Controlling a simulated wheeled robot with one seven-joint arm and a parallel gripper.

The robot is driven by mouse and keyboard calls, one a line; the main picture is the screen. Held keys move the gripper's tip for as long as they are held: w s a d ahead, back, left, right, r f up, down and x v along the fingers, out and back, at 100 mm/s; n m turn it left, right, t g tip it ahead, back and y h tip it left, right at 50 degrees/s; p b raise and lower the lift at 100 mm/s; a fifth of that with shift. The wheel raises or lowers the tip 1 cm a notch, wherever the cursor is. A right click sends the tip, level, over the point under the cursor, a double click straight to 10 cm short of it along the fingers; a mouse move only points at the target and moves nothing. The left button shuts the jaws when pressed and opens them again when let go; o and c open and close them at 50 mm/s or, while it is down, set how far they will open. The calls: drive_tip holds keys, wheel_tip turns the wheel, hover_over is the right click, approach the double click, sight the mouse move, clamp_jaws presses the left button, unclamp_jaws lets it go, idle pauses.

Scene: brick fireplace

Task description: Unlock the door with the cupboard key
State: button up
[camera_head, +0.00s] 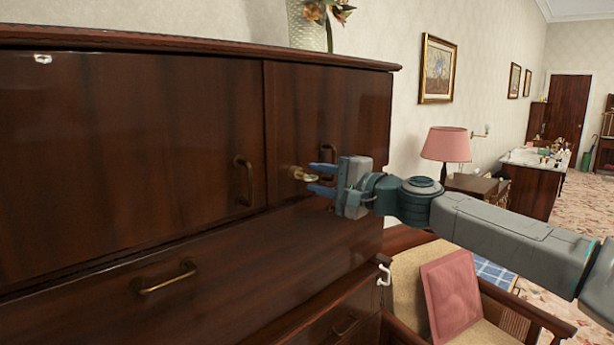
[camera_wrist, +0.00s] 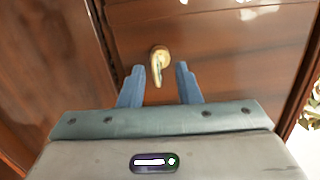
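The cupboard (camera_head: 130,150) is dark glossy wood with brass handles. A brass key (camera_head: 310,178) stands out from the lock (camera_head: 296,172) on its narrow right door (camera_head: 290,110). In the wrist view the key (camera_wrist: 157,73) points toward me from the round brass lock (camera_wrist: 160,54). My gripper (camera_head: 314,179) is in front of this door with its blue fingers on either side of the key. In the wrist view my gripper (camera_wrist: 160,70) is open, with a gap on each side of the key. The door looks shut.
The right door's handle (camera_head: 328,160) is close behind my gripper. A left door handle (camera_head: 243,180) and a drawer handle (camera_head: 167,278) stick out nearby. A vase (camera_head: 308,25) stands on top. A chair with a pink cushion (camera_head: 452,295) is below my arm.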

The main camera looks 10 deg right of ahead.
drive_tip(key=b+v, duration=0.2)
drive_tip(key=v, duration=1.2)
drive_tip(key=w+a+f+n+g+h, duration=0.1)
drive_tip(key=w+a+f+g, duration=0.1)
drive_tip(key=a+f, duration=0.4)
drive_tip(key=w+a+f+n+g, duration=0.1)
drive_tip(key=w+a+f+g, duration=0.2)
drive_tip(key=f, duration=0.5)
drive_tip(key=s+a+f+n+g+h, duration=0.2)
drive_tip(key=s+a+f+g+h, duration=0.1)
drive_tip(key=f, duration=0.7)
drive_tip(key=s+a+f+n+g+h, duration=0.2)
drive_tip(key=s+a+f+g+h, duration=0.15)
drive_tip(key=f, duration=0.75)
drive_tip(key=s+d+r+n+h, duration=0.1)
drive_tip(key=s+d, duration=0.3)
drive_tip(key=s, duration=0.5)
drive_tip(key=s+d+r+n+h, duration=0.2)
drive_tip(key=s+d+n+h, duration=0.1)
drive_tip(key=s, duration=0.6)
drive_tip(key=shift+s+d+r+t, duration=0.2)
drive_tip(key=shift+d+r+t, duration=0.1)
drive_tip(key=shift+d+t, duration=0.05)
drive_tip(key=shift+o, duration=0.2)
drive_tip(key=shift+h, duration=0.25)
